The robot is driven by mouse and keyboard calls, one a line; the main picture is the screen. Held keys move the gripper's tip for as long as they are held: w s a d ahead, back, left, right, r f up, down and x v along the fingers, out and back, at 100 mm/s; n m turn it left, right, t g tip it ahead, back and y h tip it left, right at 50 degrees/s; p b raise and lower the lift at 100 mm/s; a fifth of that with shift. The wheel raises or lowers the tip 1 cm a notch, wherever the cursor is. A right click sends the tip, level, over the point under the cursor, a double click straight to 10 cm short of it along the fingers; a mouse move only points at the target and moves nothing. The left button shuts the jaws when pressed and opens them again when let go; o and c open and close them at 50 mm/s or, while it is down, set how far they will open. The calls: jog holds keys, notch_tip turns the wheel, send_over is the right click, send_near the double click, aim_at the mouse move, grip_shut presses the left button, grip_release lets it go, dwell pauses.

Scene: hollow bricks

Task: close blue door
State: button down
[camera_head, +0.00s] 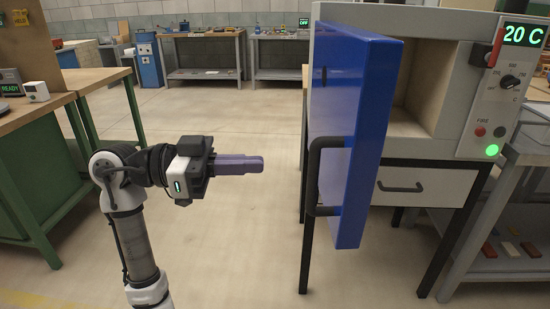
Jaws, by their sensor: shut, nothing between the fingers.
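The blue door (372,140) stands wide open at the front left of a grey oven-like cabinet (468,68), its edge turned toward me. A black bar handle (314,178) is on the left face of the door. The cabinet's chamber (431,88) is exposed and looks empty in the part I see. My gripper (258,164) is shut with nothing in it. It points right, to the left of the door and its handle, with a clear gap between them. The door's hinge is hidden.
The control panel (504,90) reads 20 C and has a lit green button. A drawer (425,187) is below the chamber. A green workbench (40,165) is at left, and a shelf with bricks (510,250) at right. The middle floor (240,235) is clear.

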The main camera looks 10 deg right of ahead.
aim_at(346, 163)
jog(key=d, duration=0.4)
jog(key=s+d+p, duration=0.1)
jog(key=d, duration=0.3)
jog(key=s+d, duration=0.1)
jog(key=d, duration=0.3)
jog(key=shift+s+d+p, duration=0.1)
jog(key=shift+d+p, duration=0.2)
jog(key=shift+p, duration=0.1)
jog(key=shift+d, duration=0.15)
